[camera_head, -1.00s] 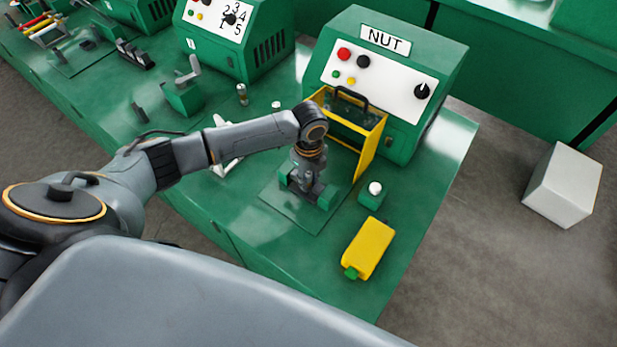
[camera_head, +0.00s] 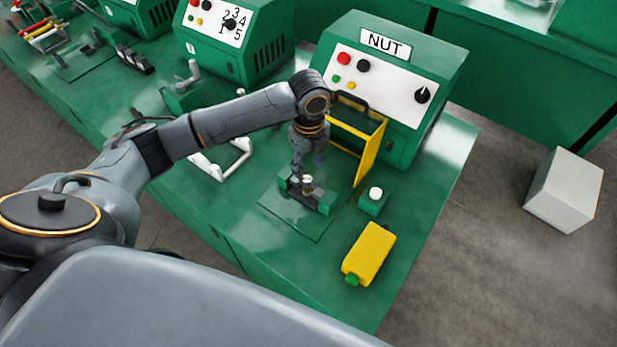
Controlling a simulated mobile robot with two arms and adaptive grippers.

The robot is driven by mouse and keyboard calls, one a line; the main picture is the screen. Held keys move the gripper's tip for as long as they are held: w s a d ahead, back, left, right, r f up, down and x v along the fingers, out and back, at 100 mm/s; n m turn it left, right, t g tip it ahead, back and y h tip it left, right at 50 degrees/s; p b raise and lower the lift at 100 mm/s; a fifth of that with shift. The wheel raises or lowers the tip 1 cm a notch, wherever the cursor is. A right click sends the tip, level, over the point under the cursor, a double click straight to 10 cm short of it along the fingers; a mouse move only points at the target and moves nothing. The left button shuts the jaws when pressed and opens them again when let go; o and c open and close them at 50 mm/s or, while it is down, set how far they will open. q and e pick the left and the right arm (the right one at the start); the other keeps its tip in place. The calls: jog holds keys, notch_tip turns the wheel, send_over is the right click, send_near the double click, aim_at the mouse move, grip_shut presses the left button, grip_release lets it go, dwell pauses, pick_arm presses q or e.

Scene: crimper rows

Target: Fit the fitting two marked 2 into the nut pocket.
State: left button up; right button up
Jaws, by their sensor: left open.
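My left gripper (camera_head: 308,160) is open and points down above a small green holder (camera_head: 323,204) on the bench in front of the machine labelled NUT (camera_head: 395,70). A small metallic fitting with a pale top (camera_head: 307,182) stands in the middle of the holder, just below the fingers. No number can be read on it, and I cannot tell how deep it sits. The pocket under it is hidden. My right gripper does not show.
A yellow guard (camera_head: 370,153) stands open at the machine's front, right of my gripper. A green block with a white knob (camera_head: 374,200) and a yellow box (camera_head: 368,253) lie to the right. A white bracket (camera_head: 228,165) lies left, below my arm.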

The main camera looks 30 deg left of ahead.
aim_at(309, 180)
pick_arm(q)
notch_tip(309, 180, up, 4)
jog(key=shift+f, duration=0.15)
dwell(0.6)
